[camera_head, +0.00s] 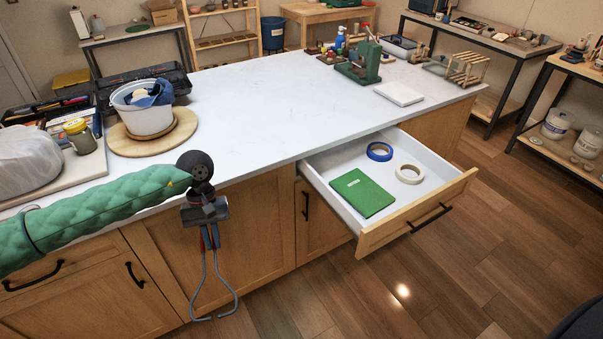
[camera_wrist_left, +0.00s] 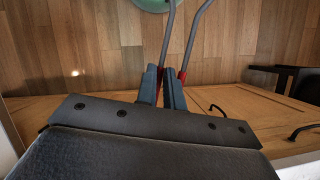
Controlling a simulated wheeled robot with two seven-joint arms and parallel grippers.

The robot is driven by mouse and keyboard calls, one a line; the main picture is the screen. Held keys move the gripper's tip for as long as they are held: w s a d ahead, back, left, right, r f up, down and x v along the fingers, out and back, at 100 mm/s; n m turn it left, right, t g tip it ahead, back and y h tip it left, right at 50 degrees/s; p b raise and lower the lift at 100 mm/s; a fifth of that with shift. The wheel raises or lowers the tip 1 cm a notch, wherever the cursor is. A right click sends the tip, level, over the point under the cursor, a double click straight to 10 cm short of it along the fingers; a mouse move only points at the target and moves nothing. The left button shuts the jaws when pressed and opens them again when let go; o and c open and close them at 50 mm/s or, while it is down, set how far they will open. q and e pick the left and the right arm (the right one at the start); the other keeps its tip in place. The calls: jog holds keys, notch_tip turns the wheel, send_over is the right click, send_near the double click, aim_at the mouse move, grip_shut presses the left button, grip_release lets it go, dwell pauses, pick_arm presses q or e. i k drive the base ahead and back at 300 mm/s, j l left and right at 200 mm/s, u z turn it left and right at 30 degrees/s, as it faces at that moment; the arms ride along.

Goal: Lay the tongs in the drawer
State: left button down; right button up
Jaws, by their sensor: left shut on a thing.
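The tongs (camera_head: 207,282) have grey looped arms and red parts near the grip. They hang down in front of the cabinet doors. My left gripper (camera_head: 209,238) is shut on their upper end; the wrist view shows the grey rods (camera_wrist_left: 192,40) reaching out beyond the fingers (camera_wrist_left: 164,85). The drawer (camera_head: 385,232) is pulled open, to the right of the tongs and apart from them. In it lie a green book (camera_head: 363,192), a blue tape roll (camera_head: 379,151) and a cream tape roll (camera_head: 409,174). My right gripper is not in view.
The white countertop (camera_head: 270,110) is mostly clear in the middle. A white bucket (camera_head: 147,112) stands on a round wooden board at the left. A green device (camera_head: 362,65) and a white slab (camera_head: 399,93) are near the back right. Open floor (camera_head: 480,250) lies before the drawer.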

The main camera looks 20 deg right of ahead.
aim_at(367, 168)
jog(key=i+l+u, duration=0.25)
jog(key=l, duration=2)
jog(key=i+l+u, duration=0.1)
jog(key=l+u, duration=0.2)
jog(key=l, duration=1.95)
